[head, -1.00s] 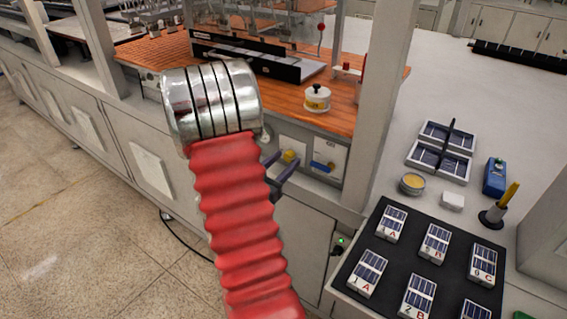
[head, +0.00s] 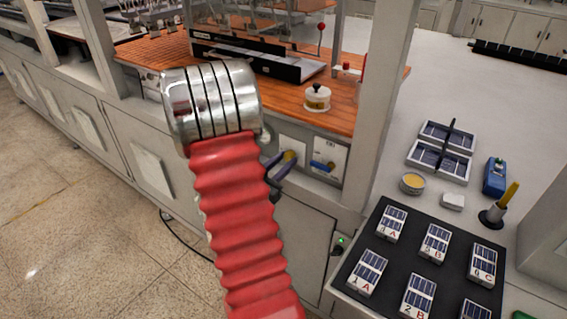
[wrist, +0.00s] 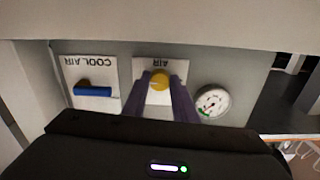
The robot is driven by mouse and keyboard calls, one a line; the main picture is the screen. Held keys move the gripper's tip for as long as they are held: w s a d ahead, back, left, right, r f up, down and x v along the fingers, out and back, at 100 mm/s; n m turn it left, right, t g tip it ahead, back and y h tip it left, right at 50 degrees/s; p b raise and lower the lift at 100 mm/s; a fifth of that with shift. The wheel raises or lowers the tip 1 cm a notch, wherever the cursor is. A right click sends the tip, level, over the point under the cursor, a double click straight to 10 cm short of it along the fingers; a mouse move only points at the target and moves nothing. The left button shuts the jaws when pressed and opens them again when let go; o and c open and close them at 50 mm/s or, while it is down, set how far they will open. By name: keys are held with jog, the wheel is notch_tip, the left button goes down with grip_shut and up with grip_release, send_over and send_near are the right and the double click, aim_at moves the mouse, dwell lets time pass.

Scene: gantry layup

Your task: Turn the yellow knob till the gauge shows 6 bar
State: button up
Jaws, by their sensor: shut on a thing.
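The yellow knob (wrist: 160,80) sits on a white plate marked AIR (wrist: 148,68) in the wrist view. It also shows in the head view (head: 290,156), partly covered by my fingers. My gripper (wrist: 162,88) is shut on the knob, with one purple finger on each side. In the head view my gripper (head: 281,163) reaches the panel under the orange worktop. The round gauge (wrist: 212,103) is just right of the knob in the wrist view, white-faced with a dark needle and a green part at its lower left. Its numbers are too small to read.
A blue handle (wrist: 92,91) on a plate marked COOL AIR is left of the knob in the wrist view. A ledge overhangs the panel. In the head view, a frame post (head: 383,100) and a black mat (head: 392,256) with several small panels are to the right.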

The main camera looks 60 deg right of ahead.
dwell(0.3)
jog(key=o, duration=1)
jog(key=shift+o, duration=0.2)
jog(key=w+a, duration=0.2)
jog(key=a, duration=1.1)
jog(key=shift+a, duration=0.35)
jog(key=shift+w, duration=0.1)
jog(key=shift+f, duration=0.1)
